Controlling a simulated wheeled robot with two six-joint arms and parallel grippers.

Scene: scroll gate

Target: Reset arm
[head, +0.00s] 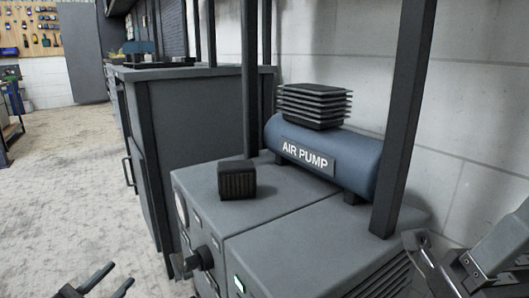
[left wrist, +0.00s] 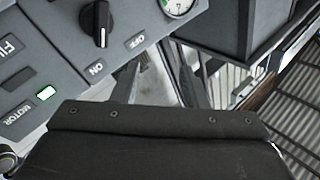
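My left gripper (head: 122,273) is at the bottom left of the head view, over the floor and left of the machine. Its two fingers are apart with nothing between them. In the left wrist view its fingers (left wrist: 160,80) show beyond my dark wrist housing. My right arm's end (head: 430,252) shows at the lower right, beside the machine's right post. Its fingers cannot be made out clearly. The grey machine cabinet (head: 285,238) has a front panel with a black knob (head: 203,258), which also shows in the left wrist view (left wrist: 97,24). No gripper touches the knob.
A blue air pump tank (head: 350,158) and a small dark ribbed box (head: 237,180) sit on the cabinet. The panel has ON and OFF marks, a gauge (left wrist: 178,5) and a lit green light (left wrist: 46,93). Dark posts (head: 405,120) rise from the machine. Open floor (head: 60,200) lies left.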

